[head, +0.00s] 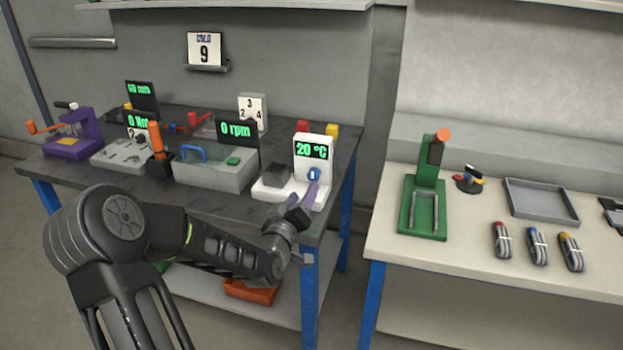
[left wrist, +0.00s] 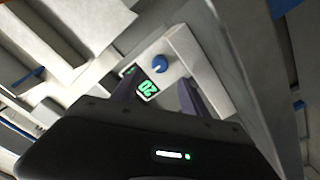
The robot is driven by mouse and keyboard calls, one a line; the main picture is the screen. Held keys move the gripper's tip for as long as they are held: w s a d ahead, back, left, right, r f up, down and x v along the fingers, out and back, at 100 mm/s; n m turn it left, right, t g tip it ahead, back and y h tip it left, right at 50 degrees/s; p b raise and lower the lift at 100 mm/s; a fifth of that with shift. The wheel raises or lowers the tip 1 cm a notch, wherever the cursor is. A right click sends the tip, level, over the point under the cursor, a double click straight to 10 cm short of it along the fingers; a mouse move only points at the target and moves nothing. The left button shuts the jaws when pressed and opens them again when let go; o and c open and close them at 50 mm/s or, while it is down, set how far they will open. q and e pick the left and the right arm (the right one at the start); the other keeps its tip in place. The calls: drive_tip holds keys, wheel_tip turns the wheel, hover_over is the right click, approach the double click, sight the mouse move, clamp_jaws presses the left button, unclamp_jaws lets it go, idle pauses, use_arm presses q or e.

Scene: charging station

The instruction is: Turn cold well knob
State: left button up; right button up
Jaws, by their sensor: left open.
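The cold well (head: 274,190) is a white unit at the right end of the dark bench, with a grey block on its base. Its upright panel carries a green display (head: 312,151) reading 20 °C and a blue knob (head: 313,174) below it. My left gripper (head: 306,194) is just in front of the knob, its purple-grey fingers pointing up at it. In the left wrist view the knob (left wrist: 160,64) shows beyond the open fingers (left wrist: 157,90), with the display (left wrist: 148,89) between them. Contact with the knob is not visible. My right gripper is out of view.
Left of the cold well stands a grey unit (head: 215,172) with a 0 rpm display and blue handle. A purple press (head: 75,138) is at the far left. A separate pale bench (head: 480,270) on the right holds a green stand (head: 424,205). A gap separates the benches.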

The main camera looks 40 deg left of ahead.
sight(312, 178)
use_arm(q)
drive_tip(key=x, duration=0.7)
drive_tip(key=shift+w+a, duration=0.1)
drive_tip(key=shift+w, duration=0.25)
clamp_jaws()
idle(0.3)
